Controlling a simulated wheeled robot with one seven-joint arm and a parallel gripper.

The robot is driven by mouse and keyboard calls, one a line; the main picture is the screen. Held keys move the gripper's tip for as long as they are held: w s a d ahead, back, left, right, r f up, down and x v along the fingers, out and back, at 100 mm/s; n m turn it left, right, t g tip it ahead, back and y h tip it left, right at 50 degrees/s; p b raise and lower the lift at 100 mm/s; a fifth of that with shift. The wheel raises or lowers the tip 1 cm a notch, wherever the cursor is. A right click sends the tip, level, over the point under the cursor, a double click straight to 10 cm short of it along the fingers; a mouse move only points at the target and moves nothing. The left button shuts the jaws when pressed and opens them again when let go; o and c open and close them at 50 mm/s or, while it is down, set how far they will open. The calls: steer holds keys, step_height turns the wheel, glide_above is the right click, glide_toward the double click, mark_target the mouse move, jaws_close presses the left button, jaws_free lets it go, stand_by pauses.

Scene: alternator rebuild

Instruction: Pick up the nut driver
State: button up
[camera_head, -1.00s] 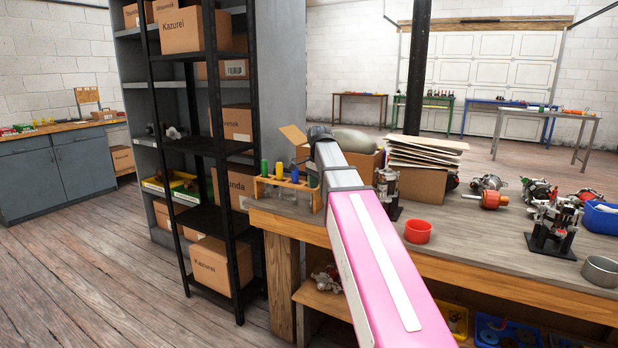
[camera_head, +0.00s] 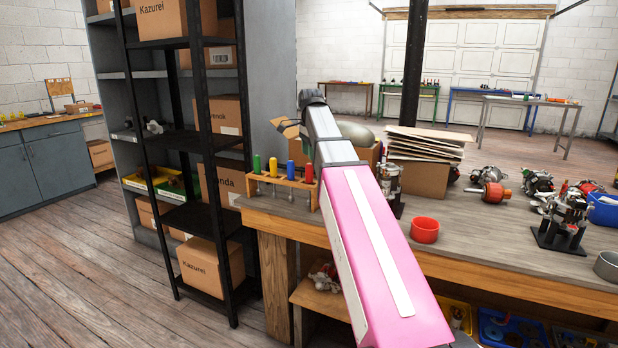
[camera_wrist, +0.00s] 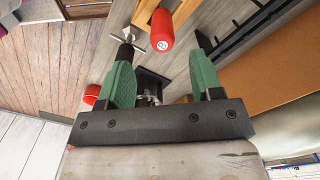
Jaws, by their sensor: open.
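A wooden rack (camera_head: 282,182) on the left end of the workbench holds upright tools with green (camera_head: 257,164), yellow (camera_head: 273,167), blue (camera_head: 291,169) and red (camera_head: 309,173) handles. I cannot tell from the handles which kind of tool each is. In the wrist view the red handle (camera_wrist: 161,32) shows end-on between the fingertips of my gripper (camera_wrist: 165,48), close to the wooden rack (camera_wrist: 183,9). My gripper is open, with green fingers either side and nothing held. I cannot tell how far the handle is from the fingers. My gripper is hidden in the head view.
The workbench (camera_head: 470,228) carries a red bowl (camera_head: 424,230), a cardboard box (camera_head: 417,178) with stacked sheets, and alternator parts (camera_head: 562,222). A black shelf unit (camera_head: 213,165) with cartons stands left of the bench. Open wooden floor (camera_head: 75,245) lies farther left.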

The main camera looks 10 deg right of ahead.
mark_target(309, 171)
steer(key=shift+w+a+f, duration=0.1)
steer(key=shift+a+f, duration=0.05)
steer(key=shift+f, duration=1.75)
steer(key=shift+w+a+f, duration=0.1)
steer(key=shift+f, duration=1.75)
steer(key=c, duration=1)
